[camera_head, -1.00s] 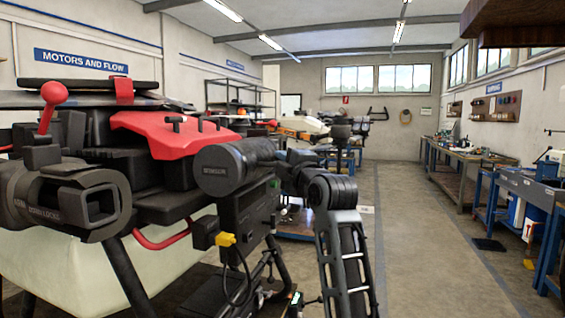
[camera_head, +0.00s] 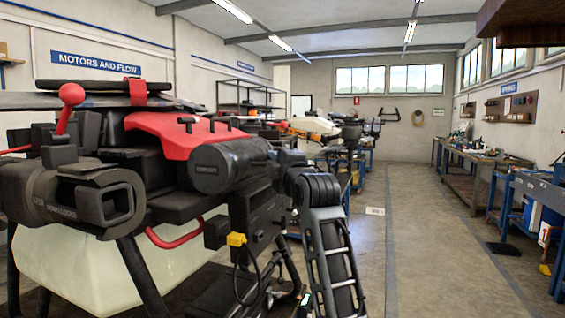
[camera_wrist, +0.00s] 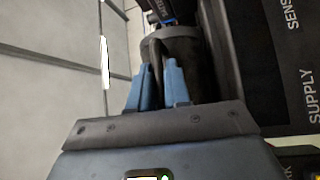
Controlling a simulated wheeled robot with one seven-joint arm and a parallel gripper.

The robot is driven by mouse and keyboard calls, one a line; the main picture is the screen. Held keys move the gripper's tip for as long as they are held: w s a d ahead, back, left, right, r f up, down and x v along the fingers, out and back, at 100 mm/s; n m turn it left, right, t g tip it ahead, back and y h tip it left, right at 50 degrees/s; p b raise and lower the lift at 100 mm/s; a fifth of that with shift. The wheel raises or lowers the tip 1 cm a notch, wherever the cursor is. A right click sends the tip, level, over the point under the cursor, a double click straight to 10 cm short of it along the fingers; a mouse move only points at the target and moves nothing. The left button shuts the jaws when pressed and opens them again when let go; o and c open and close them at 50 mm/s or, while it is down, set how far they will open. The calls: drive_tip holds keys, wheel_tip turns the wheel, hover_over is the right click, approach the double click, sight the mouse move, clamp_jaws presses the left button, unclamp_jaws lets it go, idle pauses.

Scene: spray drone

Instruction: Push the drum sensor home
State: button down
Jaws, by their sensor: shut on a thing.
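My gripper (camera_wrist: 158,72) shows in the wrist view, with its two blue fingers close together on a slim dark piece, which I take to be the drum sensor's plug or lead. Beyond the fingertips is a dark grey round-ended part; I cannot tell whether the held piece touches it. A black panel (camera_wrist: 285,75) lettered "SENS" and "SUPPLY" stands to the right. In the head view the spray drone (camera_head: 180,135), red-topped, fills the left side. A black box with a yellow plug (camera_head: 237,239) and cable hangs from it. My fingers are hidden there.
The drone's pale tank (camera_head: 100,265) and dark legs fill the lower left, close to my arm. A workbench (camera_head: 485,170) and a blue bench (camera_head: 530,195) line the right wall. The floor (camera_head: 420,230) between is clear.

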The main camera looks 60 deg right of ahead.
drive_tip(key=shift+w+a, duration=0.1)
drive_tip(key=shift+w, duration=0.1)
drive_tip(key=c, duration=1.2)
unclamp_jaws()
drive_tip(key=b+v, duration=0.1)
drive_tip(key=v, duration=0.6)
drive_tip(key=shift+s+a, duration=0.2)
drive_tip(key=shift+s, duration=0.1)
drive_tip(key=shift+f, duration=0.1)
